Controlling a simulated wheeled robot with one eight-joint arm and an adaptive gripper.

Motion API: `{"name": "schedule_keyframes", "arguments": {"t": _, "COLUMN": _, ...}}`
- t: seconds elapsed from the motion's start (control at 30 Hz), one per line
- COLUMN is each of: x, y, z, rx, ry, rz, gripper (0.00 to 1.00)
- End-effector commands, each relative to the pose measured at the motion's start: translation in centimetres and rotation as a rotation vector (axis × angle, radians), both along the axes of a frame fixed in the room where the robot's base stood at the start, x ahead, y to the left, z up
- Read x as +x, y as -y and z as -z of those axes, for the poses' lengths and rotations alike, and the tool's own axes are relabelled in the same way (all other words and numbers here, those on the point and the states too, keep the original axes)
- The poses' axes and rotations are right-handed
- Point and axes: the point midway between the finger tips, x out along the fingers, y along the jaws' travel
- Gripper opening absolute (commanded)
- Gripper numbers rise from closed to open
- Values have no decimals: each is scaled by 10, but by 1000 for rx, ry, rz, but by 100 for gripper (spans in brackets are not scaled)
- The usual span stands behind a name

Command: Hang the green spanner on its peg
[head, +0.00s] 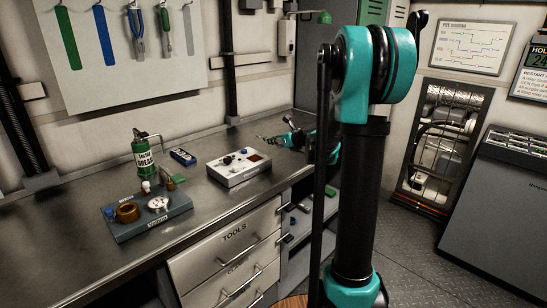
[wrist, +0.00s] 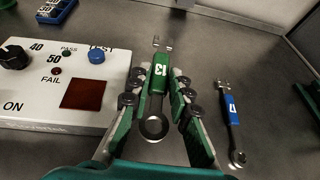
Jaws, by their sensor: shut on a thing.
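The green spanner (wrist: 160,76), marked 13, lies between the fingers of my gripper (wrist: 157,88) in the wrist view. My gripper is shut on its green middle. The ring end points toward my palm and the open jaw end points away. In the head view my gripper (head: 298,137) is low over the far right of the bench; the spanner is hard to make out there. The tool board (head: 124,52) hangs on the wall at upper left, with a green spanner shape (head: 68,38) at its left. I cannot make out the peg itself.
A blue spanner (wrist: 231,115) lies on the bench right of my gripper. A white test box (head: 238,166) stands close on its left.

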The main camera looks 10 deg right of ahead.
Motion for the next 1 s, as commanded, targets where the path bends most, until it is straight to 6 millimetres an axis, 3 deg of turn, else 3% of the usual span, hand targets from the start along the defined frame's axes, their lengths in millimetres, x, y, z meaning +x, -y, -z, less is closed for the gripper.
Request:
{"name": "schedule_keyframes", "arguments": {"t": 0.1, "x": 1, "y": 0, "z": 20, "rx": 0, "ry": 0, "rz": 0, "gripper": 0}}
{"name": "schedule_keyframes", "arguments": {"t": 0.33, "x": 0, "y": 0, "z": 38, "rx": 0, "ry": 0, "rz": 0, "gripper": 0}}
{"name": "schedule_keyframes", "arguments": {"t": 0.6, "x": 0, "y": 0, "z": 72, "rx": 1, "ry": 1, "rz": 0, "gripper": 0}}
{"name": "schedule_keyframes", "arguments": {"t": 1.0, "x": 0, "y": 0, "z": 77, "rx": 0, "ry": 0, "rz": 0, "gripper": 0}}
